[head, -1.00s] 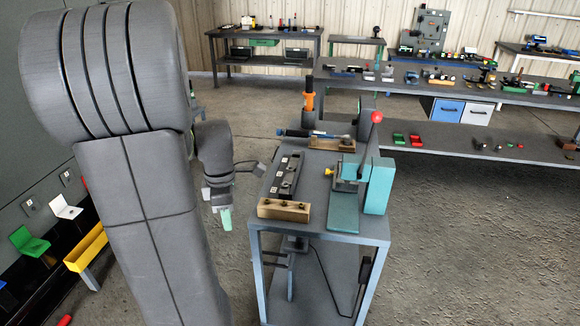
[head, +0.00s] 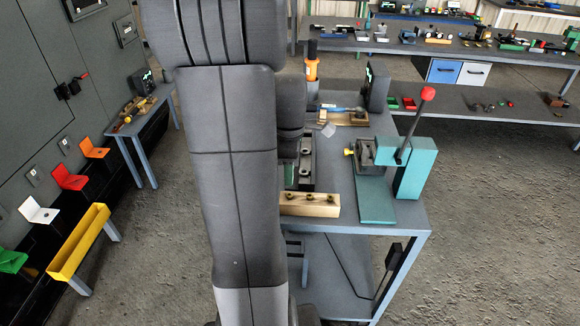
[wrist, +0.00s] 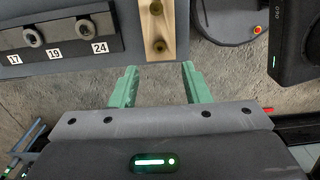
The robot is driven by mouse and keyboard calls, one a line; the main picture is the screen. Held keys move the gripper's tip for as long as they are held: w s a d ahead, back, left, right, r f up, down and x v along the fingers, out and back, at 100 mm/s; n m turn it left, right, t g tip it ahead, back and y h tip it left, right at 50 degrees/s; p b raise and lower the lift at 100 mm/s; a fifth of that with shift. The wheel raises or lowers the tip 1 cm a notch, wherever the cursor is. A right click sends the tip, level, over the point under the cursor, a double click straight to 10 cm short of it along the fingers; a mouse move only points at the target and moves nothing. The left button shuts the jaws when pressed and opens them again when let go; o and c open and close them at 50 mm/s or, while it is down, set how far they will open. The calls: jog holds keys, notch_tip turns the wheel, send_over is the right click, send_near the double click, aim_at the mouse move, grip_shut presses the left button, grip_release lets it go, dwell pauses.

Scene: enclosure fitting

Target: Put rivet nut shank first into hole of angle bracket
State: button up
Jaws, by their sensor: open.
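A dark rack (wrist: 66,36) labelled 17, 19 and 24 lies beside the block. A teal press (head: 415,168) with a red-knobbed lever stands on the bench's right. A yellow trough (head: 78,243) stands below the brackets. Open floor lies between bench and wall.

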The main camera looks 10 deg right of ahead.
aim_at(289, 195)
jog(key=shift+f+b, duration=2.65)
jog(key=shift+f, duration=1.25)
jog(key=shift+c, duration=0.4)
grip_shut()
jog(key=shift+r, duration=0.15)
jog(key=shift+r+p, duration=1.4)
jog(key=shift+r, duration=0.05)
jog(key=shift+f, duration=0.1)
